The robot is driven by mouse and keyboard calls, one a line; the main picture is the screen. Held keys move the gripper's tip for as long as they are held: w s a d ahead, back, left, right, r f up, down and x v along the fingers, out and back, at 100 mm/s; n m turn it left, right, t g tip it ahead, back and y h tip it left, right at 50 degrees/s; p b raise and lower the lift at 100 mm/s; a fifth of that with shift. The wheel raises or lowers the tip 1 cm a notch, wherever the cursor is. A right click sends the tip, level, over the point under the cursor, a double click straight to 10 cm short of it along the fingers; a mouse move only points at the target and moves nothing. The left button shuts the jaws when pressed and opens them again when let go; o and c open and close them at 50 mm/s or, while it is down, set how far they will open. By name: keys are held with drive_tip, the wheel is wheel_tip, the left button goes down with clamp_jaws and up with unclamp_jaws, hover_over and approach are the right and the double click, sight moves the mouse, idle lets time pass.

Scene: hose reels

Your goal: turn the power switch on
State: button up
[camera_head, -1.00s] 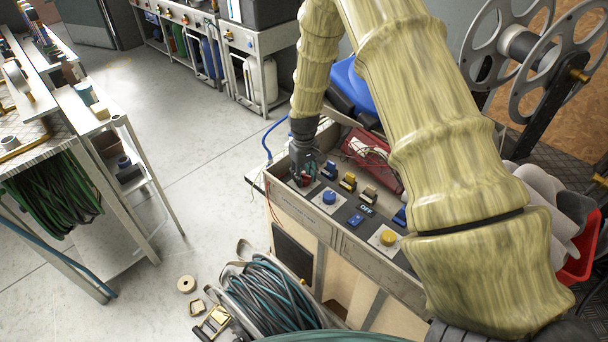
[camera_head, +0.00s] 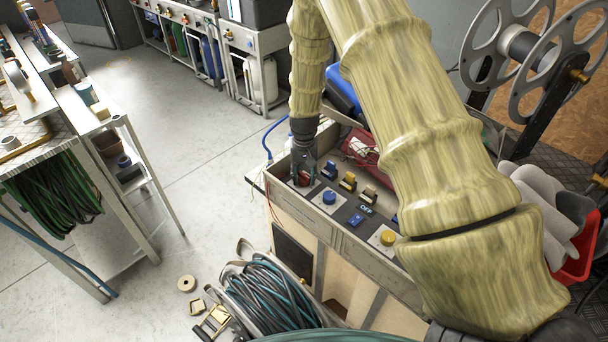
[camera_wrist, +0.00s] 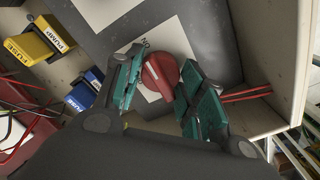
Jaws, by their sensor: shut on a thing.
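A red rotary switch knob (camera_wrist: 160,74) sits on a white plate marked "ON" on the control panel (camera_wrist: 215,40). It is the likely power switch. My gripper (camera_wrist: 158,88) reaches down over it in the wrist view, with a teal-padded finger on each side, shut on the knob. In the head view, my gripper (camera_head: 303,177) is at the far left end of the panel, with part of the red knob (camera_head: 304,180) showing between the fingers. The knob's lower part is hidden by the fingers.
A blue knob (camera_head: 329,197) and a yellow knob (camera_head: 388,237) sit along the panel. Blue and yellow fuse blocks (camera_wrist: 42,41) stand beside it. A red tray (camera_head: 362,150) with wires lies behind. A hose reel (camera_head: 265,295) stands on the floor in front.

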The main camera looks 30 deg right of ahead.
sight(304, 174)
drive_tip(key=o, duration=0.9)
drive_tip(key=shift+o, duration=0.2)
wheel_tip(304, 174, up, 12)
idle(0.6)
